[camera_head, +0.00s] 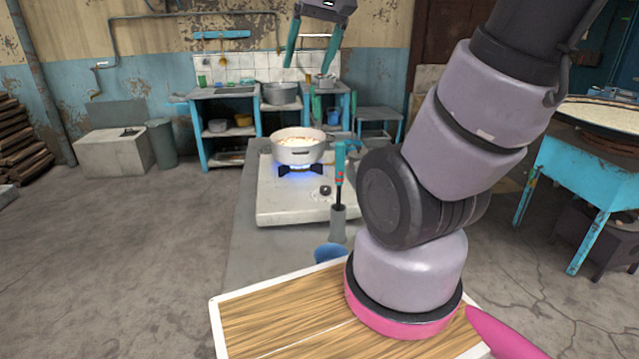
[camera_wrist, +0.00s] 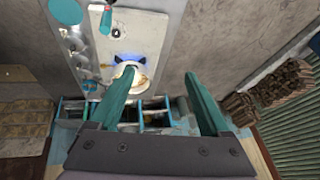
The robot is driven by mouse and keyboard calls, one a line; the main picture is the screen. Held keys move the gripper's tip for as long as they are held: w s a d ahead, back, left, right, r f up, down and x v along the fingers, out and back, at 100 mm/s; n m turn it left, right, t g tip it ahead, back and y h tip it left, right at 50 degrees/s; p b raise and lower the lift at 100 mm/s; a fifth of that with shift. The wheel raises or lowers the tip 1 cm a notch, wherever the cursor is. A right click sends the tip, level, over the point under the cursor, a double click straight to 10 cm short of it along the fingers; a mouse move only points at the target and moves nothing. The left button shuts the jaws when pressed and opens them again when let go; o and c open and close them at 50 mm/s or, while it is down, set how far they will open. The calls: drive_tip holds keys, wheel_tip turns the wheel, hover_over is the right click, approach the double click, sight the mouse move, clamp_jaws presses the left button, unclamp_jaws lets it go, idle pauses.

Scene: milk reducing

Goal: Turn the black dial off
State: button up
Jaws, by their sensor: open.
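The black dial (camera_head: 325,190) sits on the front of the white stove (camera_head: 275,208); a small dark knob in the wrist view (camera_wrist: 116,33) appears to be the same dial. A blue flame burns under the white pot (camera_head: 298,150), so the burner is lit. The pot is partly hidden by a finger in the wrist view (camera_wrist: 147,78). My gripper (camera_head: 311,65) is high above and beyond the pot in the head view, apart from the dial. Its two teal fingers are spread in the wrist view (camera_wrist: 159,71), with nothing between them.
A teal-handled tool (camera_head: 339,165) stands upright in a grey holder (camera_head: 338,224) just right of the dial. A blue cup (camera_head: 331,253) stands nearer me. Shelves with pots (camera_head: 281,93) line the back wall. The air above the stove's left side is clear.

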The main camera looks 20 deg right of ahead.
drive_tip(key=w+d+f+n+g+h, duration=0.1)
drive_tip(key=w+f, duration=0.1)
drive_tip(key=w, duration=0.3)
drive_tip(key=w+d+f+n+g, duration=0.2)
drive_tip(key=w+f, duration=0.1)
drive_tip(key=w, duration=0.1)
drive_tip(key=n+g+h, duration=0.3)
drive_tip(key=n+g, duration=0.3)
drive_tip(key=n, duration=0.1)
hover_over(325, 188)
drive_tip(key=w+a, duration=0.3)
drive_tip(key=w, duration=0.1)
wheel_tip(325, 188, down, 27)
drive_tip(key=x, duration=1)
drive_tip(key=shift+d+f, duration=0.2)
drive_tip(key=shift+f, duration=0.1)
clamp_jaws()
